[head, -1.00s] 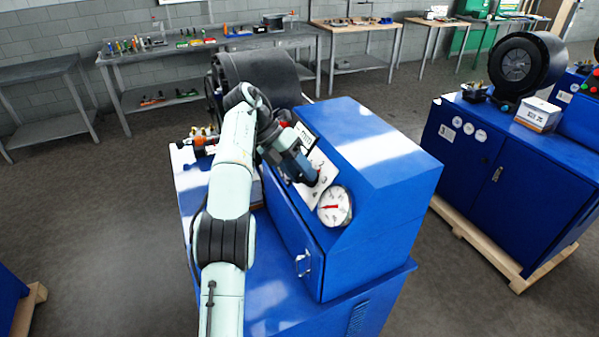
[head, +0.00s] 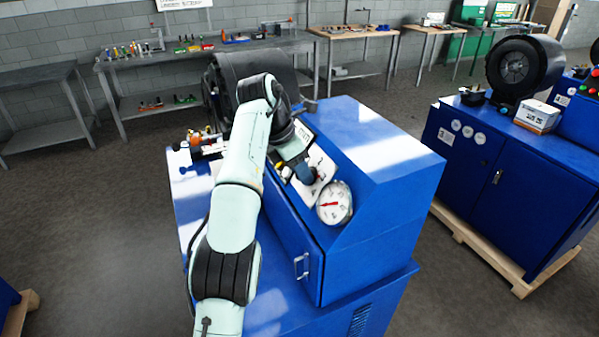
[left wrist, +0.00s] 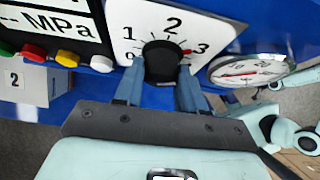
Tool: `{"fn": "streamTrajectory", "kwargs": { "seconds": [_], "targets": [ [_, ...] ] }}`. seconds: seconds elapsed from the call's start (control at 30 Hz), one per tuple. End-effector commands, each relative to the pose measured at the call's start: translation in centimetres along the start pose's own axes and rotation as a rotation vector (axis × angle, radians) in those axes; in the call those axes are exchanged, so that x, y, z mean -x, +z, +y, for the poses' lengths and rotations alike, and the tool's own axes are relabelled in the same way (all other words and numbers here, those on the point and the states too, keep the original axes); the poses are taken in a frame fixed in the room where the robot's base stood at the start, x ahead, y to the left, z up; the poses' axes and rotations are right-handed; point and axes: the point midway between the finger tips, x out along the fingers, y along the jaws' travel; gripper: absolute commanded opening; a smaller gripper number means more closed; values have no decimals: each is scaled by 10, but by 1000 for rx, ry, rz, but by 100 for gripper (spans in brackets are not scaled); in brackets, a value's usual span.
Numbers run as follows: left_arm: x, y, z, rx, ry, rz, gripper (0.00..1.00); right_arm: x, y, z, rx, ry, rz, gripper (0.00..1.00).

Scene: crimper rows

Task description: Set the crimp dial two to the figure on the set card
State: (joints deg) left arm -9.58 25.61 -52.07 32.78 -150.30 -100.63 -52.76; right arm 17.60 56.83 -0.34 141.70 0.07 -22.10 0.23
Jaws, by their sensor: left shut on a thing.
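The crimp dial is a black round knob (left wrist: 160,62) on a white plate with the figures 0, 1, 2 and 3, seen in the left wrist view. A red mark beside the knob points close to the 3. My left gripper (left wrist: 159,78) is shut on the knob, one blue-grey finger on each side. In the head view my left gripper (head: 307,174) is at the sloped panel of the blue machine (head: 385,215) and mostly hides the dial. A pale card (left wrist: 14,78) with a 2 shows at the left wrist view's left edge. My right gripper is not in view.
A round white gauge (head: 334,203) with a red needle sits close beside the dial. Green, red, yellow and white buttons (left wrist: 66,57) sit below an MPa display (left wrist: 55,22). Another blue machine (head: 500,180) stands at right. Open floor lies at left.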

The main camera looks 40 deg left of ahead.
Motion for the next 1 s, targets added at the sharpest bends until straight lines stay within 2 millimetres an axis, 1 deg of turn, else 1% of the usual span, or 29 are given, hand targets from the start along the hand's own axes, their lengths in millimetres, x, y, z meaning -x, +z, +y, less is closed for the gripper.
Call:
{"fn": "streamTrajectory", "kwargs": {
  "seconds": [0.2,0.6,0.63,0.67,0.7,1.0],
  "targets": [
    [-1,-1,0,-29,18,4,9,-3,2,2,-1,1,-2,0],
    [-1,-1,0,-32,19,5,9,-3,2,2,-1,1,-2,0],
    [-1,-1,0,-32,19,5,49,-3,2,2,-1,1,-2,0],
    [-1,-1,0,-32,19,4,59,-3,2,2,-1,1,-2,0],
    [-1,-1,0,-32,19,4,65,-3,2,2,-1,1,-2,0],
    [1,0,0,-32,21,2,65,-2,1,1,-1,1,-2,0]
  ]
}}
